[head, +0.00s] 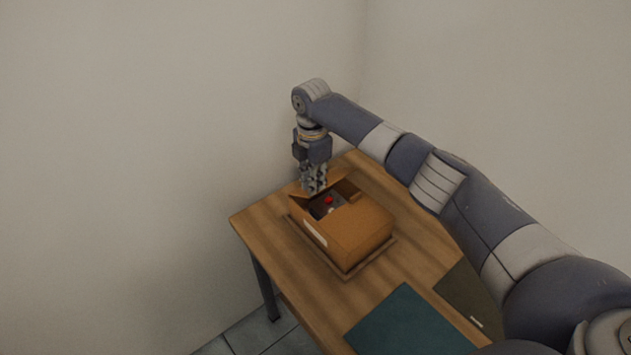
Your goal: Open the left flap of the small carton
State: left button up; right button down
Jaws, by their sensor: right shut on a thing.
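The small carton (352,234) is a brown box with a white label on its side. It sits on a thin brown base on the wooden table. Its top is partly open, and a red thing (328,200) and something pale show inside the dark gap. My right gripper (314,190) points down at the carton's far left edge, its fingers shut on a raised flap (303,199) there. The fingers partly hide this flap. My left gripper is not in view.
The wooden table (285,248) stands close to the walls in a corner. A teal mat (405,322) and a dark olive folder-like thing (468,292) lie at its near right. Bare table shows left of the carton. My right arm spans the right side.

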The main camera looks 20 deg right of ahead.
jog(key=shift+w+a, duration=0.2)
jog(key=shift+a, duration=0.05)
jog(key=c, duration=1.8)
grip_release()
jog(key=shift+f, duration=0.1)
jog(key=shift+c, duration=0.2)
jog(key=shift+o, duration=0.4)
jog(key=shift+w+a+f, duration=0.1)
jog(key=shift+w+f, duration=0.15)
jog(key=shift+w, duration=0.1)
jog(key=shift+s+r, duration=0.1)
notch_tip(320, 180, up, 12)
jog(key=shift+d, duration=0.2)
